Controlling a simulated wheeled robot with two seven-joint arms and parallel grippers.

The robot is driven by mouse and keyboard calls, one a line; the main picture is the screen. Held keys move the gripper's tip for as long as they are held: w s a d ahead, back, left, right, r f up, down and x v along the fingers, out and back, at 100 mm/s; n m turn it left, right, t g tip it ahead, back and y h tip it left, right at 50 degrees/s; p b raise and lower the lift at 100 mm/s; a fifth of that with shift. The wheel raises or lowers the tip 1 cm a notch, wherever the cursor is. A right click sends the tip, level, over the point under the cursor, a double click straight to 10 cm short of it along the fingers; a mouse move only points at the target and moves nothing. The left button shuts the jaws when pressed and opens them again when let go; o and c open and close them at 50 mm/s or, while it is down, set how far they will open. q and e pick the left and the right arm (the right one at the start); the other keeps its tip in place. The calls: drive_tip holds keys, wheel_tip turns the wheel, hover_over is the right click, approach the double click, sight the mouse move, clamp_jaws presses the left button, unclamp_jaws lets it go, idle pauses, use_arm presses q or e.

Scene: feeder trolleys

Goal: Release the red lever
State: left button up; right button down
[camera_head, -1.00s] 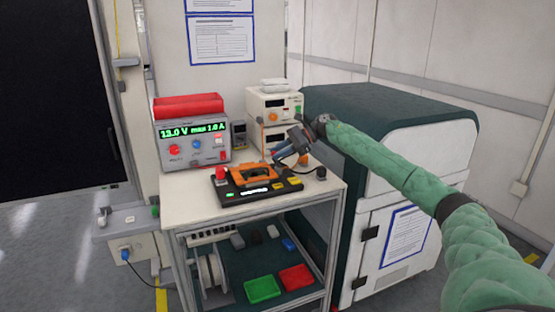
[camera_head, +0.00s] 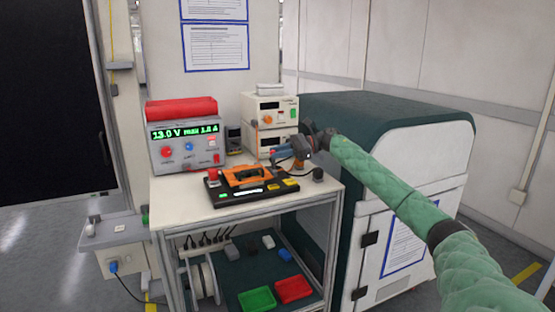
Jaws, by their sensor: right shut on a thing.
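A black fixture (camera_head: 222,197) with an orange part (camera_head: 245,176) on it lies on the trolley's top. A red knob (camera_head: 212,175) stands at the fixture's left end, apart from my grippers. My right gripper (camera_head: 277,158) is just above and behind the fixture's right end, reached by the green arm from the right. Its jaws are shut on a small part. The jaws and the fixture hide that part, which I take to be the red lever; its shape and tilt cannot be told. My left gripper is not in view.
A power supply (camera_head: 188,156) with a red case (camera_head: 181,108) on it stands back left. White instruments (camera_head: 270,120) stand behind the fixture. A small black post (camera_head: 318,174) is right of it. A dark green and white cabinet (camera_head: 390,118) adjoins on the right.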

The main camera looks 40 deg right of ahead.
drive_tip(key=shift+d+f+t+y+b, duration=0.1)
drive_tip(key=shift+d+t+y+b, duration=0.4)
drive_tip(key=shift+b, duration=0.6)
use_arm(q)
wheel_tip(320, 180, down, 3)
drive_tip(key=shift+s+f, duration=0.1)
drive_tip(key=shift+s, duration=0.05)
use_arm(e)
drive_tip(key=shift+a, duration=0.15)
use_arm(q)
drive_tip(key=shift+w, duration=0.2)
use_arm(e)
drive_tip(key=c, duration=1.5)
unclamp_jaws()
drive_tip(key=shift+s, duration=0.1)
